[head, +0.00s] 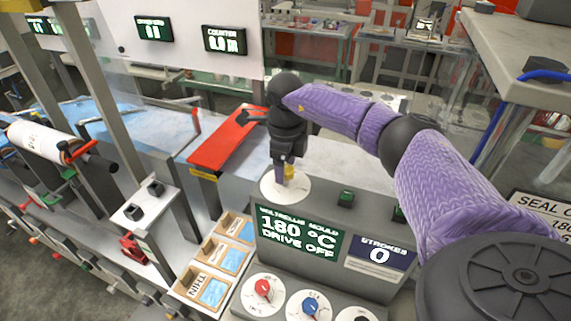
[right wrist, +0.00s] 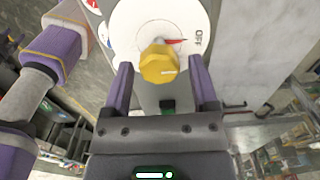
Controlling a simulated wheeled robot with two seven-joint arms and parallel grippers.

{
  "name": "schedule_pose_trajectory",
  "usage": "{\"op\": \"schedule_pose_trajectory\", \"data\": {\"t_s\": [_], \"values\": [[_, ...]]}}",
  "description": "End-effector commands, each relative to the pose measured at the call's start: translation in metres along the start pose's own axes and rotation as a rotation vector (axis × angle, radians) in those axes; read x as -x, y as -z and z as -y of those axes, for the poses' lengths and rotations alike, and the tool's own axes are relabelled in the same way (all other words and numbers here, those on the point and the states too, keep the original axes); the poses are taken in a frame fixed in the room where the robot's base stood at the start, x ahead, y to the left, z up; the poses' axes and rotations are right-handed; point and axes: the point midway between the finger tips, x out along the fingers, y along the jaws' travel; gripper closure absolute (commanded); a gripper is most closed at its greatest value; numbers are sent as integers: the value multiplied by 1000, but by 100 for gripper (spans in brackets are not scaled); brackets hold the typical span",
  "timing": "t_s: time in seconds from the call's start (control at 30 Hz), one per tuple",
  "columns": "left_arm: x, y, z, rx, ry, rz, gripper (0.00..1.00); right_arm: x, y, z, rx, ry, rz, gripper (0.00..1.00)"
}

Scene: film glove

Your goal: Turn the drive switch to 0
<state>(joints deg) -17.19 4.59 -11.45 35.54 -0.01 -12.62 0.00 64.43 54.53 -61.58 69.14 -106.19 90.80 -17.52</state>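A white round dial (head: 272,186) with a yellow knob (head: 289,172) sits on top of the grey control panel. In the right wrist view the yellow knob (right wrist: 159,64) stands on the white dial (right wrist: 128,22), and a red pointer mark beside it points toward the word OFF. My right gripper (head: 283,167) is over this dial. In the right wrist view my right gripper (right wrist: 160,72) is open, with one finger on each side of the knob and gaps showing. The panel display (head: 297,232) reads 180 °C and DRIVE OFF. My left gripper is not in view.
Below the display are a red knob (head: 263,289), a blue knob (head: 312,306) and a partly cut-off black knob. A green button (head: 346,197) is right of the dial. A red bar (head: 228,138) and sample bins (head: 206,285) lie to the left.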

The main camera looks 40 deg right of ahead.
Motion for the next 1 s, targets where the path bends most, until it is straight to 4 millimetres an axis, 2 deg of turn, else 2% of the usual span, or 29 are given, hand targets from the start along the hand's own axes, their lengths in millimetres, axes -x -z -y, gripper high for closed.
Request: {"op": "schedule_pose_trajectory", "data": {"t_s": [0.37,0.7,0.83,1.0], "values": [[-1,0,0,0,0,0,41,4,0,0,0,-1,0,10],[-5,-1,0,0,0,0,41,82,-1,0,0,1,2,10],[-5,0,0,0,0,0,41,96,0,0,0,-1,-1,10],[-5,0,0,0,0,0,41,99,0,0,0,-2,-2,10]]}}
